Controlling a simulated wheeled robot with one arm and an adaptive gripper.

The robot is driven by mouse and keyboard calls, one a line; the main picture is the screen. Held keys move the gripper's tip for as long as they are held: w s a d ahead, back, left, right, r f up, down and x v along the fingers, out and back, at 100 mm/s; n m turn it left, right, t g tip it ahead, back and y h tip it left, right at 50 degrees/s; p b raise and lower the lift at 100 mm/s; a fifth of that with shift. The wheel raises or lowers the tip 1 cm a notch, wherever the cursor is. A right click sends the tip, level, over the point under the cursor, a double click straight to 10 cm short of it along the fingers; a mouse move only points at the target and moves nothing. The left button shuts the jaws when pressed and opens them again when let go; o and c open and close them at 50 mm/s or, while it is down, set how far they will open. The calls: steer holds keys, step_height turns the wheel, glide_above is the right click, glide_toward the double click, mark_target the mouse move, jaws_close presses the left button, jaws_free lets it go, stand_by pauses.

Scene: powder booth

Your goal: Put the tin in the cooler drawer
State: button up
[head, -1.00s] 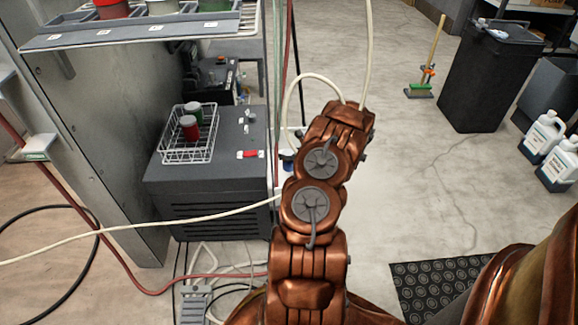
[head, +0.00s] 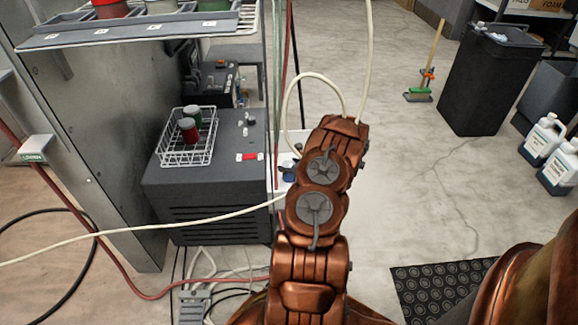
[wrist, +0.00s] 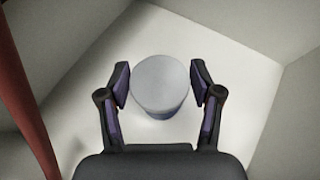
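A round tin with a plain grey lid (wrist: 160,84) and a bluish side stands upright in the wrist view, inside a pale, walled space. The pale floor of what looks like the cooler drawer (wrist: 100,140) lies under it. My gripper (wrist: 160,82) has one finger on each side of the tin. Thin gaps seem to show between the pads and the tin, so it looks open around it.
A shelf with cans is above. A pale hose (head: 150,221) crosses in front.

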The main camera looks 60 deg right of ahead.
steer(key=shift+o, duration=1.2)
steer(key=shift+r, duration=0.2)
steer(key=p+v, duration=0.3)
steer(key=v, duration=0.9)
steer(key=shift+f, duration=0.1)
